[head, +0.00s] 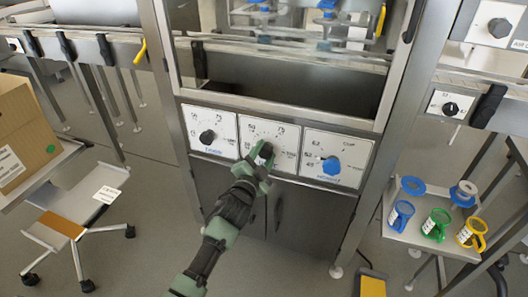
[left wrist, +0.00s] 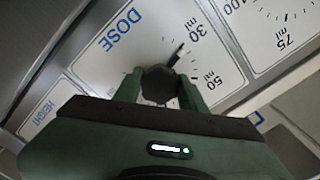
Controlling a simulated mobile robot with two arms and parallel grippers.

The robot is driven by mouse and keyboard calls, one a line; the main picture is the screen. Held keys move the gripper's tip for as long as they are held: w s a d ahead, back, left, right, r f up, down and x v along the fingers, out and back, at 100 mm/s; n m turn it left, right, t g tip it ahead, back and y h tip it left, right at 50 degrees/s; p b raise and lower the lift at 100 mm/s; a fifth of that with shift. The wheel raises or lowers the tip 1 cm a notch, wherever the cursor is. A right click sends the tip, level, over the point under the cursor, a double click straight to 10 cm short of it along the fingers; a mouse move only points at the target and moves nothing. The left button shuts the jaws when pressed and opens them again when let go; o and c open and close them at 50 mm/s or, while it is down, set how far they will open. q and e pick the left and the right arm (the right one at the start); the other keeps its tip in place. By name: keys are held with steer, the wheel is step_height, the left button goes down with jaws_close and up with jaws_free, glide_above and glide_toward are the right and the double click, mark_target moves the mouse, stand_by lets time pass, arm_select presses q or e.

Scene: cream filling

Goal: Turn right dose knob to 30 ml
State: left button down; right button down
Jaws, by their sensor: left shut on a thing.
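The middle control panel (head: 288,134) carries a dark dose knob (head: 266,150). My left gripper (head: 262,165) is shut on this knob, its fingers on either side. In the left wrist view, the black knob (left wrist: 160,84) sits between the fingers of my left gripper (left wrist: 158,92) on a white panel marked DOSE (left wrist: 130,40). That view is turned over, with 30 ml and 50 ml marks beside the knob. A dark line points from the knob near the 30 ml mark; the exact setting is hard to tell. My right gripper is out of view.
A black knob (head: 207,136) is on the left panel and a blue knob (head: 331,166) on the right panel. A metal trough (head: 280,85) lies above. A side tray (head: 437,240) holds coloured rings and cups. A cardboard box (head: 22,135) stands at the left.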

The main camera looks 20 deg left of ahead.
arm_select(q)
steer(key=shift+r+n, duration=0.15)
steer(key=shift+n, duration=0.35)
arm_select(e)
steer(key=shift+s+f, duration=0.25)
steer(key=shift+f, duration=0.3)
arm_select(q)
steer(key=c, duration=0.8)
jaws_free()
steer(key=shift+w+d, duration=0.1)
steer(key=shift+s, duration=0.5)
steer(key=s+p, duration=0.1)
steer(key=s, duration=0.6)
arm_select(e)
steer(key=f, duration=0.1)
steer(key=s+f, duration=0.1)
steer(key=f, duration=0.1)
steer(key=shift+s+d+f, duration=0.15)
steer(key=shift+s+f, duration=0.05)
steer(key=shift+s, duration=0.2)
